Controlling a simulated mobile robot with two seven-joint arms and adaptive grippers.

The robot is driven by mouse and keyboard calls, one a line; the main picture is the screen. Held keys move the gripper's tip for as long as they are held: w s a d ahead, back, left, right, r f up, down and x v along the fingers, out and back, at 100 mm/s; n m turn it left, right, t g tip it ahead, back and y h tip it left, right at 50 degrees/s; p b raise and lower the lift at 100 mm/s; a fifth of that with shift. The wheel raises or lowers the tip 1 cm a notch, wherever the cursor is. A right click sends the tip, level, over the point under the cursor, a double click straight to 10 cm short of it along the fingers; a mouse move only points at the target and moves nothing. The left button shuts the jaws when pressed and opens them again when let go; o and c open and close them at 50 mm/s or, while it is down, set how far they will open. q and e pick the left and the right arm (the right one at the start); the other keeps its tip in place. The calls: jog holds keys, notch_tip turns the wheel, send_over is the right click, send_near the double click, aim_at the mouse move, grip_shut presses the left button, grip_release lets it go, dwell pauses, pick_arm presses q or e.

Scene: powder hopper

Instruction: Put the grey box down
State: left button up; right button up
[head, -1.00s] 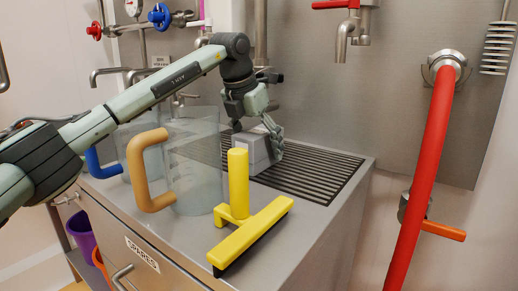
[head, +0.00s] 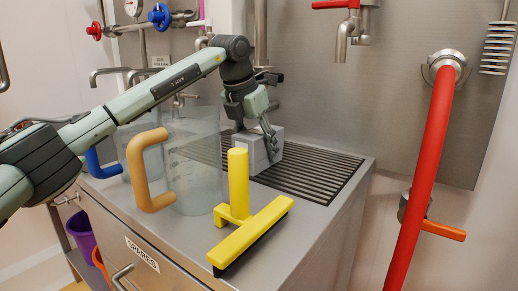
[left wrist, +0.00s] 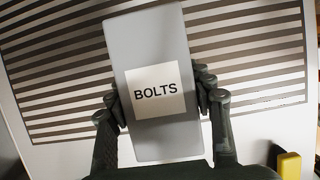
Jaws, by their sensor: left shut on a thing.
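The grey box (head: 262,152) is at the slatted drain grille (head: 318,174) on the steel counter, behind the yellow squeegee. In the left wrist view the grey box (left wrist: 152,48) carries a white label reading BOLTS, with the grille's dark slats behind it. My left gripper (head: 256,138) is above the box with its fingers down along the sides. In the left wrist view my left gripper (left wrist: 160,100) is shut on the box, one finger on each side. Whether the box's underside touches the grille cannot be told. My right gripper is not in view.
Clear jugs stand to the left, one with an orange handle (head: 145,170), one with a blue handle (head: 96,165). A red hose (head: 420,180) hangs at right. The grille's right part is free.

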pick_arm(q)
jog(key=shift+c, duration=1.2)
jog(key=shift+r, duration=0.1)
